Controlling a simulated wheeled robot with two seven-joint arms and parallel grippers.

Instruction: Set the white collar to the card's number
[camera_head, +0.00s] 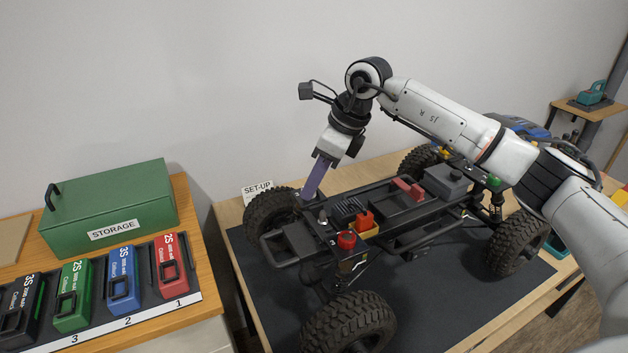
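The black crawler chassis (400,212) stands on its wheels on a dark mat. My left gripper is not in view.
At left are a green STORAGE box (112,205) and a numbered rack of battery packs (172,263). The dark mat (440,310) is clear in front.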

